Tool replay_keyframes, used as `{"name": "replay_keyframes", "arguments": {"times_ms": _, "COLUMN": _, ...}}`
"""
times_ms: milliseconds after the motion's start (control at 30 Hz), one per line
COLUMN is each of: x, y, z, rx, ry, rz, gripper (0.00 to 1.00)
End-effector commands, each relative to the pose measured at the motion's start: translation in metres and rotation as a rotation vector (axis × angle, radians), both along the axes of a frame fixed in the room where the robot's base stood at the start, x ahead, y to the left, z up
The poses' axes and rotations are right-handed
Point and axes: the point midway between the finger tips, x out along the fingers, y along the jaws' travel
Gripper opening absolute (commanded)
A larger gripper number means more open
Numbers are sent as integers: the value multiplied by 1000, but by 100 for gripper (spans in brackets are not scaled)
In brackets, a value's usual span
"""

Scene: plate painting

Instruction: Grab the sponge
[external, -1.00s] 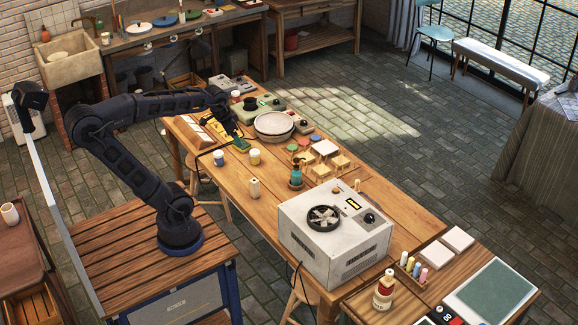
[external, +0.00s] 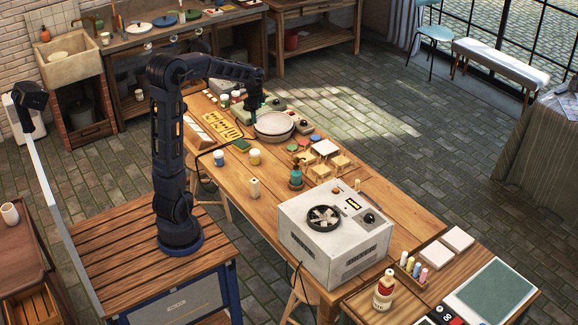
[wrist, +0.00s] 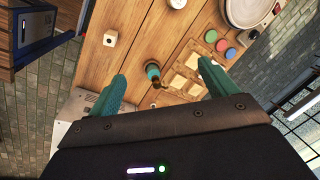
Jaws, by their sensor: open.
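A small green block with a yellowish edge, which looks like the sponge (external: 242,145), lies on the wooden table near its left edge in the external view. It sits beside the yellow tool panel and left of the round grey wheel. My gripper (external: 253,120) hangs above the table, up and to the right of the sponge and apart from it. I cannot make out the sponge in the wrist view.
The round grey wheel (external: 273,124) stands close to the right of my gripper. A large white kiln-like box (external: 335,232) fills the near table. Some tabletop between is clear.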

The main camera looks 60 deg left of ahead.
Motion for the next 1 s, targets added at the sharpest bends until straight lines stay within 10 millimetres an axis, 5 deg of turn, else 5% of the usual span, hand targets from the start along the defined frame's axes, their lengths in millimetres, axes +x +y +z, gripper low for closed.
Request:
{"name": "replay_keyframes", "arguments": {"times_ms": 500, "x": 66, "y": 141, "z": -113, "rx": -15, "ry": 119, "rz": -298, "gripper": 85}}
{"name": "replay_keyframes", "arguments": {"times_ms": 1000, "x": 75, "y": 271, "z": -247, "rx": -68, "ry": 172, "rz": -565, "gripper": 85}}
